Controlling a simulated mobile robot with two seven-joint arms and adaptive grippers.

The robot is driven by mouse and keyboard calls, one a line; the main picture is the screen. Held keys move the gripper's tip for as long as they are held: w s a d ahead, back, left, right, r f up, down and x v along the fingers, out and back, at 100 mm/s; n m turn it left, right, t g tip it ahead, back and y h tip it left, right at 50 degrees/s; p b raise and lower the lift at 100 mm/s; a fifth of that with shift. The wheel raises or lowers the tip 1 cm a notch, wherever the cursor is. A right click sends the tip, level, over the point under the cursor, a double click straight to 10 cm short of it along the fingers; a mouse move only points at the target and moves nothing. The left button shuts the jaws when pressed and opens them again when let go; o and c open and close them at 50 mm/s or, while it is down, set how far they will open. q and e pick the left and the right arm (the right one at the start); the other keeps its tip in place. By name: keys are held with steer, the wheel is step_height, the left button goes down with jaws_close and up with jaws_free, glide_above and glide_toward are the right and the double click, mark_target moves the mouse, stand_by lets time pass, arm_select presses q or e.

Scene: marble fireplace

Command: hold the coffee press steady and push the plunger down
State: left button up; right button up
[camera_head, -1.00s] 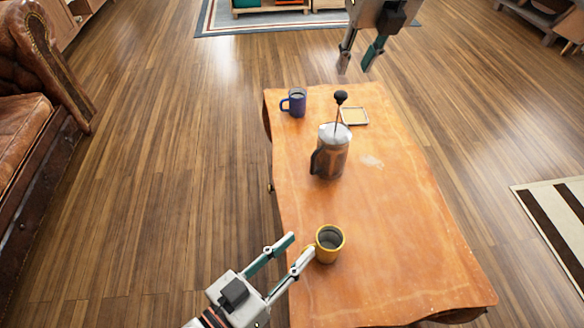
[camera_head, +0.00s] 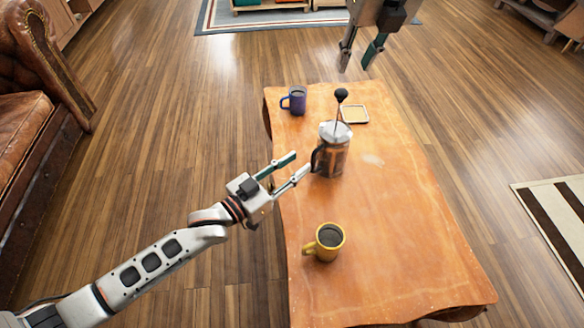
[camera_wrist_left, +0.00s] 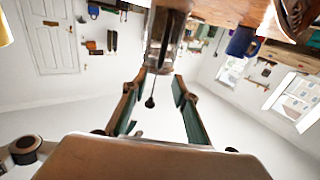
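The coffee press (camera_head: 333,158) stands upright on the wooden table, a glass jar with a metal lid and a dark handle on its left side. Its plunger knob (camera_head: 341,95) is raised high on a thin rod. My left gripper (camera_head: 301,162) is open at the press's left, its fingertips close to the handle; I cannot tell whether they touch. In the left wrist view the picture is inverted: the press (camera_wrist_left: 166,40) lies ahead between the spread fingers, with the knob (camera_wrist_left: 150,103) below it. My right gripper (camera_head: 356,67) is open and empty, above the table's far end.
A blue mug (camera_head: 297,101) and a small square tray (camera_head: 355,114) sit on the table (camera_head: 400,230) behind the press. A yellow mug (camera_head: 328,240) stands nearer, below my left gripper in the picture. The table's right side is clear.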

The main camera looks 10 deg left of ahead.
mark_target(312, 154)
arm_select(q)
steer(key=shift+x, duration=3.55)
